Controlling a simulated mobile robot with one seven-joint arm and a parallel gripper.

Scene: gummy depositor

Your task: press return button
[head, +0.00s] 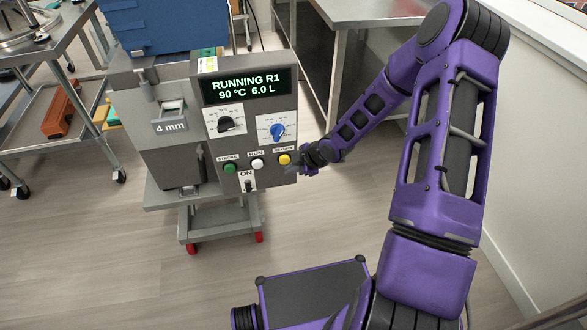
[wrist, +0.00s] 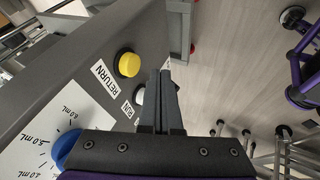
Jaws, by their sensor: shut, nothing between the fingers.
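The yellow return button (head: 285,159) is on the right of the grey depositor's front panel, under its label. In the wrist view the yellow button (wrist: 128,64) sits in a black collar beside the word RETURN, a little left of the fingertips. My gripper (head: 291,169) is at the panel's right edge, just below and right of the button in the head view. In the wrist view my gripper (wrist: 165,74) has its two fingers together with nothing between them. The fingers appear apart from the button; the exact gap to the panel is unclear.
The white run button (head: 257,164) and green stroke button (head: 229,168) are left of it, with an ON switch (head: 248,184) below. A blue knob (head: 278,131) and black dial (head: 226,124) are above. The display (head: 247,86) reads RUNNING R1, 90 °C, 6.0 L.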

